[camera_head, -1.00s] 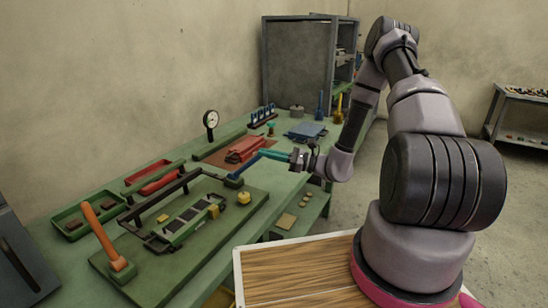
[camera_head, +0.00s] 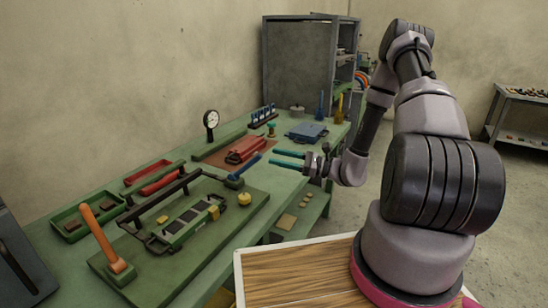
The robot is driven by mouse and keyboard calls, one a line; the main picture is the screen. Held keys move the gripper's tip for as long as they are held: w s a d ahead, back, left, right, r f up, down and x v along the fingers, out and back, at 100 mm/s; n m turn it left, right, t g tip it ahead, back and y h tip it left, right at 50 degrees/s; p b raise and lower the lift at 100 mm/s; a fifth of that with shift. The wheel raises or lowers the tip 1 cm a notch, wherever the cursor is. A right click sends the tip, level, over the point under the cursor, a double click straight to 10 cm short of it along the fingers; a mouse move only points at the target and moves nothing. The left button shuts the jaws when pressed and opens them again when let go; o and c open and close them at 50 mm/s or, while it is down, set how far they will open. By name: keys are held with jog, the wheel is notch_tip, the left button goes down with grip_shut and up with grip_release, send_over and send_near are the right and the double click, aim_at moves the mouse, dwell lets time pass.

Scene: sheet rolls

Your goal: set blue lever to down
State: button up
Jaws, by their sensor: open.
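The blue lever (camera_head: 247,168) is on the right end of the green panel board (camera_head: 146,279) on the bench. Its arm lies low, slanting from its dark blue base toward the back right. My gripper (camera_head: 273,157) is just to the right of the lever's free end. Its two teal fingers are apart, with nothing seen between them. A gap shows between the fingertips and the lever.
An orange lever (camera_head: 101,234) stands tilted at the board's left end. A dark handrail (camera_head: 160,198), a yellow knob (camera_head: 244,198) and a red block (camera_head: 245,150) are nearby. A blue case (camera_head: 306,132) lies farther back. Bare floor lies right of the bench.

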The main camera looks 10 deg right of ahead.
jog(key=s+r+v, duration=0.1)
jog(key=v, duration=0.6)
jog(key=shift+s, duration=0.4)
jog(key=shift+d, duration=0.15)
dwell(0.4)
jog(key=v, duration=1.1)
jog(key=shift+r, duration=0.1)
